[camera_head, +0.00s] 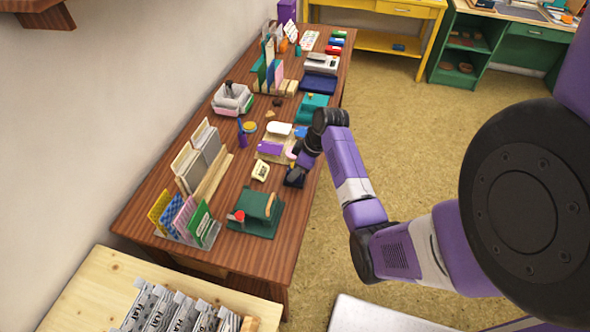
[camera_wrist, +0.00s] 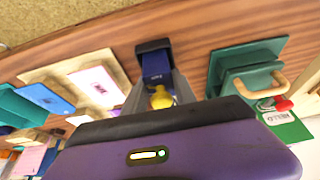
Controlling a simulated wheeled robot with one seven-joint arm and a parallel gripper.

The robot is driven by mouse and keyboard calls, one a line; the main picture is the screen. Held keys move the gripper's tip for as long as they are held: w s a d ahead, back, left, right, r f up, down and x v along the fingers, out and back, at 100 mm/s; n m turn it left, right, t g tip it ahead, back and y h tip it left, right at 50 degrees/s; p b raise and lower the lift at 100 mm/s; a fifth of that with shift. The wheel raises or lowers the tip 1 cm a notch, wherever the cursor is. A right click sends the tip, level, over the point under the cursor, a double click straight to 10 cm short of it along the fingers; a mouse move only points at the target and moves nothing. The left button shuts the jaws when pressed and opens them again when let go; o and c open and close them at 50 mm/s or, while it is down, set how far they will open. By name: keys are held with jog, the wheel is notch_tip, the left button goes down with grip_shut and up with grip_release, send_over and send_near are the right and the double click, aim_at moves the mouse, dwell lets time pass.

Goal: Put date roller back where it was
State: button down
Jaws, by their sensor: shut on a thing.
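My gripper (camera_head: 296,168) is low over the front edge of the brown table. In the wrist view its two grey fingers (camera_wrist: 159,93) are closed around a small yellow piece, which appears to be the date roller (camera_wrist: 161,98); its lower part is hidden. A dark blue inkpad-like block (camera_wrist: 155,64) with a black edge lies just beyond the fingertips, and it also shows below the gripper in the head view (camera_head: 293,182). I cannot tell whether the yellow piece touches it.
A cream device (camera_head: 261,171) lies left of the gripper. A board with a purple card (camera_head: 269,147) and a teal block (camera_head: 312,107) are farther back. Card racks (camera_head: 199,160) line the wall side.

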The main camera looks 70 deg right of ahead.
jog(key=shift+f, duration=0.1)
jog(key=c, duration=1)
grip_release()
jog(key=shift+s+d+r, duration=0.1)
jog(key=shift+r, duration=0.4)
jog(key=v, duration=1.1)
jog(key=shift+r+b, duration=0.15)
jog(key=shift+b, duration=0.15)
